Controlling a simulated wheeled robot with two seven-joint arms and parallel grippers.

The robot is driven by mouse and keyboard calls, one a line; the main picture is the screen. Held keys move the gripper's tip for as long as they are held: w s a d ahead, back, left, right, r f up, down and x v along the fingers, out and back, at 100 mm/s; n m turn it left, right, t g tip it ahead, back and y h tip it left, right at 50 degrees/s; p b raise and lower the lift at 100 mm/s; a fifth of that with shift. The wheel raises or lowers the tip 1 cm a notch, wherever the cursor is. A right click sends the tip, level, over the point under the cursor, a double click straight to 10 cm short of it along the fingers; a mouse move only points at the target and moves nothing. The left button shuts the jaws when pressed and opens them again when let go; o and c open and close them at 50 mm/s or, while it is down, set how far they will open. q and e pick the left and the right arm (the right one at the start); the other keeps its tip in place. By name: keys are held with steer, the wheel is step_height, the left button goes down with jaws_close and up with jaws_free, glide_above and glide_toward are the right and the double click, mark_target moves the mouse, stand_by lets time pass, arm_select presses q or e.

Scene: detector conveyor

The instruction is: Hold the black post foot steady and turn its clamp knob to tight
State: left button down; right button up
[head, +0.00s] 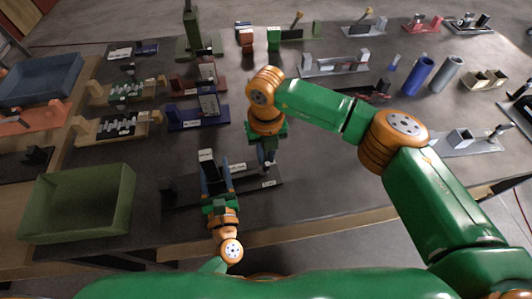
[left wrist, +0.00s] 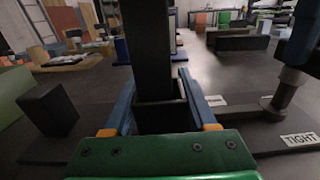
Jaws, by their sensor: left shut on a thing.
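The black post foot (left wrist: 160,115) stands upright on a dark base plate (head: 250,186) near the front table edge. My left gripper (head: 216,188) is shut on it; in the left wrist view the blue fingers (left wrist: 160,104) lie on either side of it. The clamp knob (left wrist: 287,88), a grey upright piece, stands to the right of the post, near a white label reading TIGHT (left wrist: 300,139). My right gripper (head: 266,156) points down at the knob from above. One blue part of it shows over the knob in the left wrist view; its opening is hidden.
A black block (left wrist: 47,108) stands at the left end of the plate. A green open tray (head: 78,200) stands left of it. Blue and wooden fixtures (head: 197,116) stand behind. My right arm crosses above the table's right side. Bare table (head: 320,165) shows right of the plate.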

mark_target(266, 158)
steer(key=o, duration=0.4)
steer(key=shift+c, duration=0.2)
step_height(266, 158, up, 12)
arm_select(q)
steer(key=shift+c, duration=0.6)
jaws_free()
